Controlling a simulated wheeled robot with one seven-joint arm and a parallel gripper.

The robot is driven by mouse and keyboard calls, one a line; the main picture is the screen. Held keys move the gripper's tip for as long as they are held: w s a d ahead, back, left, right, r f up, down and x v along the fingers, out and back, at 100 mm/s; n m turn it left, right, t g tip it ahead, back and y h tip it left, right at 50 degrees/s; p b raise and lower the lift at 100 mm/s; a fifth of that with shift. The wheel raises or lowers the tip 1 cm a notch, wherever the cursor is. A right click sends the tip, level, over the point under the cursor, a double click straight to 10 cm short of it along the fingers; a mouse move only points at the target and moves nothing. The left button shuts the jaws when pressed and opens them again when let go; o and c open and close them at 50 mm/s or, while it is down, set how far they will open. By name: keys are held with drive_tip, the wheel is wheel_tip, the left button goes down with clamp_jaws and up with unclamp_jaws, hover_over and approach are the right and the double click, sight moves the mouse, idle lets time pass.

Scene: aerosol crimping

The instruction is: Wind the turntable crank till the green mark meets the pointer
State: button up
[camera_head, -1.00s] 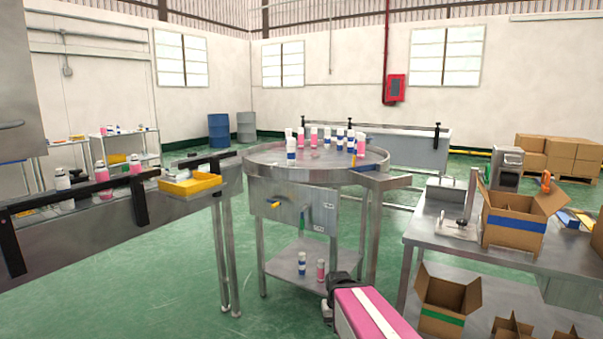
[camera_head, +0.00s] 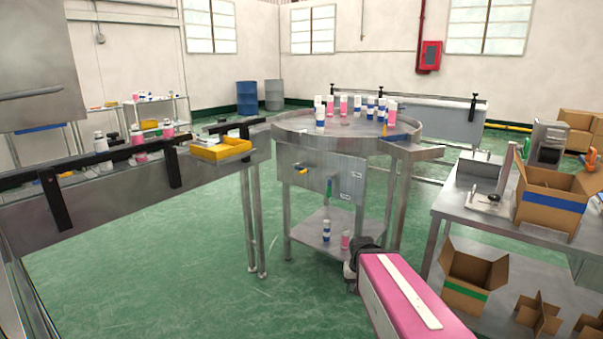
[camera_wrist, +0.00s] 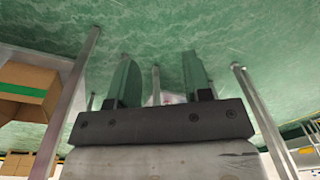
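The round steel turntable (camera_head: 346,140) stands mid-picture in the head view, with several white, blue and pink bottles on its far half. A small yellow handle (camera_head: 301,171) sticks out from the steel box under it; it looks like the crank. A thin green piece (camera_head: 329,188) shows on the box front; I cannot tell whether it is the mark. A small orange-yellow piece (camera_head: 391,120) stands at the right rim, perhaps the pointer. My gripper (camera_wrist: 160,78) is open, its two fingers apart, with nothing held.
A conveyor with a yellow tray (camera_head: 220,148) is left of the turntable. A steel bench with an open carton (camera_head: 556,200) is at the right, more cartons (camera_head: 473,281) below. Two bottles (camera_head: 335,236) stand on the turntable's lower shelf. Green floor is clear in front.

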drive_tip(key=w+a+r+m+t+y, duration=0.15)
drive_tip(key=w+a, duration=0.25)
drive_tip(key=w, duration=0.5)
drive_tip(key=m+t+y, duration=0.6)
drive_tip(key=m+t, duration=0.3)
drive_tip(key=t, duration=0.2)
approach(303, 173)
drive_tip(key=w, duration=0.2)
drive_tip(key=x, duration=1.1)
drive_tip(key=shift+s+a+f, duration=0.15)
drive_tip(key=shift+a+f, duration=0.05)
drive_tip(key=shift+a, duration=0.15)
